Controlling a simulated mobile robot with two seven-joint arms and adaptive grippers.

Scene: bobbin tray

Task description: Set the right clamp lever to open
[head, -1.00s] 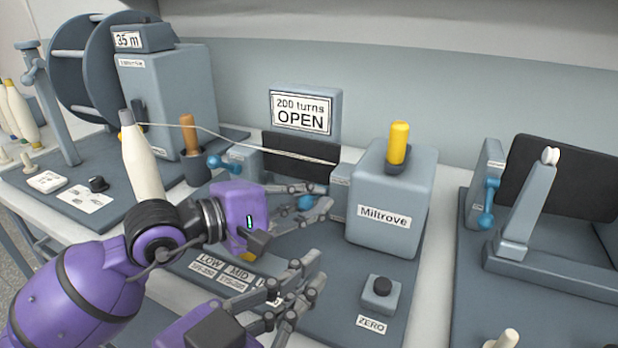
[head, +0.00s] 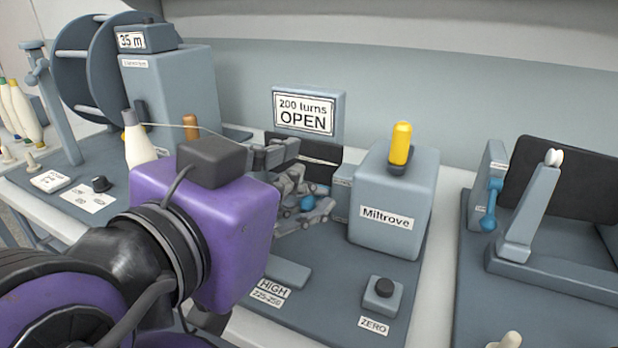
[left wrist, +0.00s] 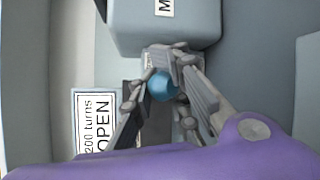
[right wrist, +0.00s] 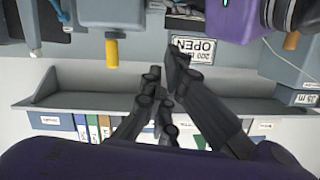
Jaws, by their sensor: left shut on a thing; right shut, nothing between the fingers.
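A blue ball knob (head: 307,203) shows low between the black panel and the Miltrove motor block. It also shows in the left wrist view (left wrist: 162,85), and how its lever points is hidden. The display sign (head: 305,112) reads "200 turns OPEN".
The Miltrove block (head: 392,200) with a yellow handle (head: 401,143) stands right of my fingers. A ZERO button (head: 384,287) is in front of it. Another station at the right has its own blue lever (head: 491,205). A white bobbin cone (head: 137,143) stands at left.

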